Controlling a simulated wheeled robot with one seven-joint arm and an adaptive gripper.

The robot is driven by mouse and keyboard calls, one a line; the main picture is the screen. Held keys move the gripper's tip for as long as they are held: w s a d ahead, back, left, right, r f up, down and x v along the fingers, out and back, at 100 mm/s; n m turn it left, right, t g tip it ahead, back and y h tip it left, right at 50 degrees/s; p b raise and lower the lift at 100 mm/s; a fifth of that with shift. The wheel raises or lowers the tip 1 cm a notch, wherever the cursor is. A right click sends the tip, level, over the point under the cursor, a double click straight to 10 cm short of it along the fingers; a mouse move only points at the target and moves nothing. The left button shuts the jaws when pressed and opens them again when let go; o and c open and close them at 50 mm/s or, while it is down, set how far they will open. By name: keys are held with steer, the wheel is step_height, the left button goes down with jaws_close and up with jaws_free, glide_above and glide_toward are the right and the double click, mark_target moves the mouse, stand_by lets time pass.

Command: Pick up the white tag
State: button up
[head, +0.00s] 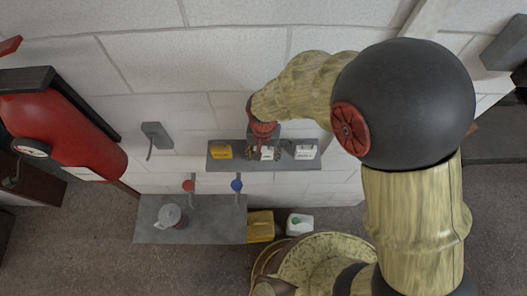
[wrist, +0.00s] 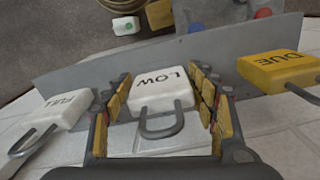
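A white tag marked LOW (wrist: 160,88), with a grey loop, is on the grey ledge (wrist: 75,83) between the fingers of my gripper (wrist: 163,95). The fingers stand open on either side of it with narrow gaps; firm contact is not visible. A second white tag, marked FULL (wrist: 58,110), is to the left in the wrist view and shows at the right of the ledge in the head view (head: 305,152). In the head view, my gripper (head: 265,152) partly hides the middle white tag (head: 267,153).
A yellow tag marked DUE (wrist: 280,70) is on the other side of the LOW tag. Below the ledge, a grey shelf (head: 150,230) has red (head: 188,186) and blue (head: 236,185) knobs beside it. A red extinguisher (head: 75,130) is at left. The white block wall (head: 150,65) is close behind.

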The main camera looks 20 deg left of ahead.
steer(key=c, duration=0.8)
steer(key=shift+r, duration=0.15)
